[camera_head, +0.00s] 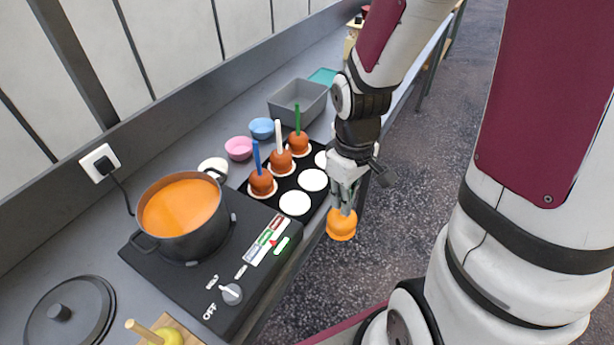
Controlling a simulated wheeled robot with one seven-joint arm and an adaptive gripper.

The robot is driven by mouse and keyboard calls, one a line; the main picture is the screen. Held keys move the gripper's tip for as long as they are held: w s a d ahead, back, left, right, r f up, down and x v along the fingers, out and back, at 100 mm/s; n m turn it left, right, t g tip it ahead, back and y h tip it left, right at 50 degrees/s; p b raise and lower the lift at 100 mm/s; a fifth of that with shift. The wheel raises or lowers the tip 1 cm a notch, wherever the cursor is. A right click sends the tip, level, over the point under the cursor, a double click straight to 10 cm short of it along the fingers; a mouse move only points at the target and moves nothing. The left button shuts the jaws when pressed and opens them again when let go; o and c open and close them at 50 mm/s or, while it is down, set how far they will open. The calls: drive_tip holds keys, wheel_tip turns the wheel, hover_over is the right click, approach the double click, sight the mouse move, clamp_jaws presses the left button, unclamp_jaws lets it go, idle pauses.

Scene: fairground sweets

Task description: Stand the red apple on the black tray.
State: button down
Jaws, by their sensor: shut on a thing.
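My gripper (343,196) points down and is shut on an apple (341,225) with an orange coating. The apple hangs below the fingers, beside the counter's front edge and to the right of the black tray. No red shows on it, and its stick is hidden by the fingers. The black tray (286,187) lies on the counter. Its back row holds three brown-coated apples on white discs, with a blue stick (257,157), a white stick (278,134) and a green stick (298,119). Its front row shows three empty white discs (295,203), the farthest partly hidden by my gripper.
A pot of orange liquid (183,207) stands on a black hotplate (190,280), left of the tray. Pink (239,149) and blue (261,128) bowls and a grey bin (298,102) stand behind the tray.

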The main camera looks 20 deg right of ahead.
drive_tip(key=w+a+f, duration=0.2)
drive_tip(key=w, duration=0.5)
drive_tip(key=w+a+f, duration=0.3)
drive_tip(key=w, duration=0.4)
drive_tip(key=shift+w+a, duration=0.15)
drive_tip(key=shift+w, duration=0.2)
drive_tip(key=shift+f, duration=0.2)
drive_tip(key=c, duration=1.7)
unclamp_jaws()
